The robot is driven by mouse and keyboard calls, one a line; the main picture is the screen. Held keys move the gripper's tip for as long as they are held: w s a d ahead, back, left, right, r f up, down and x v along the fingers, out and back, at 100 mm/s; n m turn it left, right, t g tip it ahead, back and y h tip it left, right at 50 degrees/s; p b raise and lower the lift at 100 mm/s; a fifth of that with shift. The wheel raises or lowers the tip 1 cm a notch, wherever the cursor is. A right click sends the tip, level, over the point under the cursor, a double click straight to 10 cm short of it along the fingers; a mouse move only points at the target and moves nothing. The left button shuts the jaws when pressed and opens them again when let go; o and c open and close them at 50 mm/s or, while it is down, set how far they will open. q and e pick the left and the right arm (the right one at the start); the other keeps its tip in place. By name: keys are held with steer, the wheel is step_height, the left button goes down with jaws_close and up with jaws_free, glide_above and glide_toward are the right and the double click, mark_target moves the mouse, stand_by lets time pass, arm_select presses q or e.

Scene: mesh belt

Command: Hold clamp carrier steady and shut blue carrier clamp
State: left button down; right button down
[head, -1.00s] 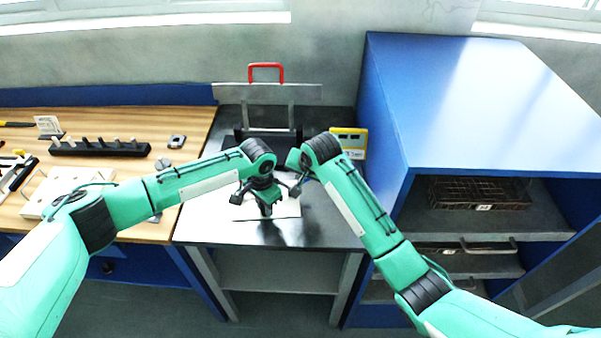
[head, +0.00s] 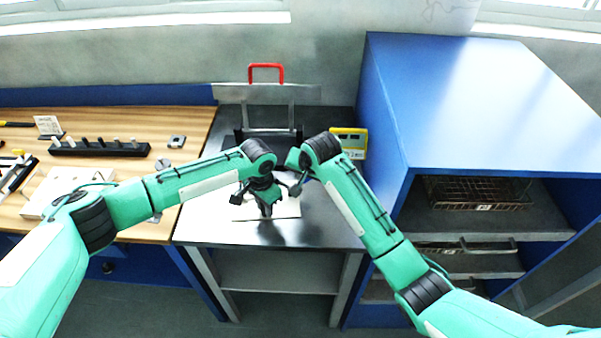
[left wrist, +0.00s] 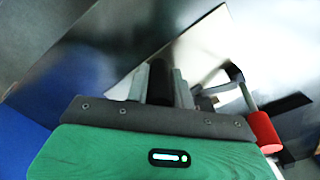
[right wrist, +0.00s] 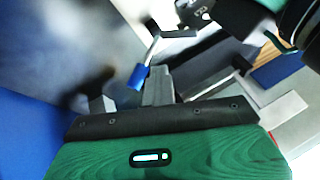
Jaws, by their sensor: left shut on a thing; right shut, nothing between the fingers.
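In the head view my left gripper (head: 266,208) points down over a pale plate (head: 290,210) on the dark table. In the left wrist view its fingers (left wrist: 162,85) are shut on a black upright part, likely the clamp carrier's grip. A red clamp handle (left wrist: 264,130) on a metal lever stands to the right. My right gripper (head: 294,188) is close beside the left one. In the right wrist view its fingers (right wrist: 158,85) are shut and empty. The blue clamp handle (right wrist: 138,77), on a thin tilted lever, is just left of them; contact is unclear. The arms hide most of the carrier.
Behind the grippers stand a frame with a red handle (head: 266,68) and a yellow device (head: 350,142). A blue cabinet (head: 480,110) with wire baskets stands to the right. A wooden bench (head: 130,128) with parts is on the left. The table front is clear.

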steer(key=c, duration=1.4)
jaws_free()
steer(key=shift+o, duration=0.2)
steer(key=shift+d+f, duration=0.1)
steer(key=shift+d, duration=0.05)
steer(key=shift+d, duration=0.15)
steer(key=s+d+r, duration=0.6)
steer(key=d+r, duration=0.1)
steer(key=r, duration=0.1)
steer(key=shift+s+d+r, duration=0.3)
steer(key=shift+d+r, duration=0.1)
steer(key=shift+r, duration=0.15)
steer(key=v, duration=0.7)
steer(key=shift+s+r, duration=0.25)
steer(key=shift+s, duration=0.05)
